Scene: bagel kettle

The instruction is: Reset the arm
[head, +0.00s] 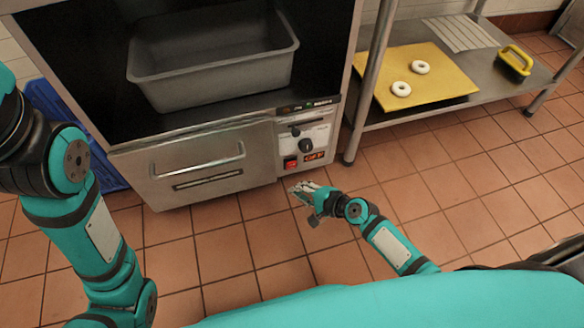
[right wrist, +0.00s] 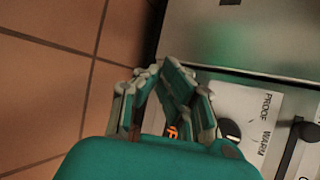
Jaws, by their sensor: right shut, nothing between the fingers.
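My right gripper (head: 300,189) is shut and empty in front of the lower right corner of the kettle's metal cabinet (head: 195,165), over the tiled floor. In the right wrist view the fingertips (right wrist: 163,68) meet in front of the cabinet's control panel (right wrist: 255,112), with a dial partly hidden behind the fingers. My left arm comes in at the left edge of the head view, and its gripper is out of view.
A steel shelf table (head: 505,85) at the right bears a yellow board (head: 435,85) with two white bagels (head: 420,67) and a yellow-handled tool (head: 516,60). A blue crate (head: 95,160) stands left of the cabinet. The tiled floor (head: 440,185) between is clear.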

